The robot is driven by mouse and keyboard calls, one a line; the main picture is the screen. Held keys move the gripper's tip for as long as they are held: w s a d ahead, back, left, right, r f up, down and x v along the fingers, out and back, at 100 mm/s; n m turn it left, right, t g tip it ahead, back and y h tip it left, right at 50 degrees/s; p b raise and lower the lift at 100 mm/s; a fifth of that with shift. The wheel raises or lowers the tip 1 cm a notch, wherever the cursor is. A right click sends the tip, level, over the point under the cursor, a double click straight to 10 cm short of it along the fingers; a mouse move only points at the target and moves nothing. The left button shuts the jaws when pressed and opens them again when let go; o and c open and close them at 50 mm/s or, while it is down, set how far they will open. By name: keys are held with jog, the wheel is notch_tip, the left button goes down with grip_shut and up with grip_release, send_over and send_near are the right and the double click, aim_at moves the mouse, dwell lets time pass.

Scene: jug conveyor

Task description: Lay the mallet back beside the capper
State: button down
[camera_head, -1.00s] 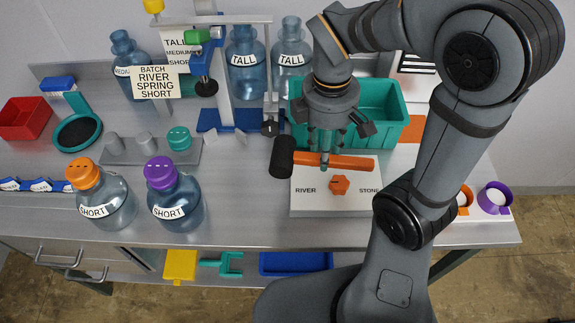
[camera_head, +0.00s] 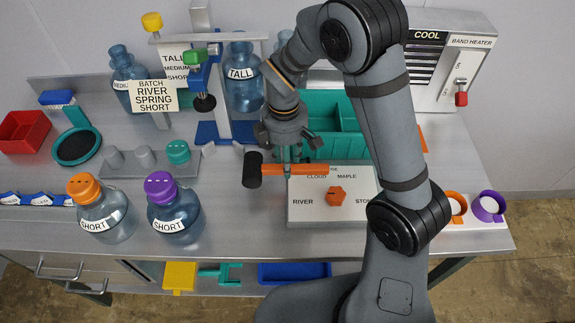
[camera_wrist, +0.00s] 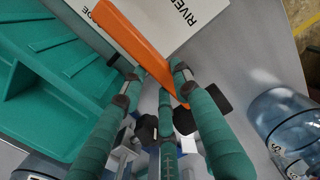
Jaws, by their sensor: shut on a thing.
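The mallet has an orange handle (camera_head: 308,169) and a black head (camera_head: 252,170). My gripper (camera_head: 287,166) is shut on the handle near the head, and holds the mallet level with the head to the left. In the wrist view the orange handle (camera_wrist: 137,45) runs between the fingers, and part of the black head shows beyond them. The capper (camera_head: 220,95), a grey frame on a blue base with a green knob, stands at the back, left of my gripper. Whether the mallet touches anything below is unclear.
A white dial box (camera_head: 300,205) lies below and right of the mallet. A teal bin (camera_head: 340,140) is behind my gripper. Two SHORT jugs with orange (camera_head: 83,187) and purple (camera_head: 160,187) caps stand at left. Bare bench lies between the purple-capped jug and the dial box.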

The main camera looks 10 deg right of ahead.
notch_tip(320, 180, down, 3)
jog(key=shift+r, duration=0.1)
jog(key=shift+f, duration=0.3)
jog(key=c, duration=1.4)
grip_release()
jog(key=shift+d+r, duration=0.1)
jog(key=shift+c, duration=0.2)
jog(key=shift+o, duration=0.7)
jog(key=shift+r, duration=0.5)
notch_tip(320, 180, up, 12)
jog(key=shift+a+f, duration=0.2)
jog(key=shift+f, duration=0.05)
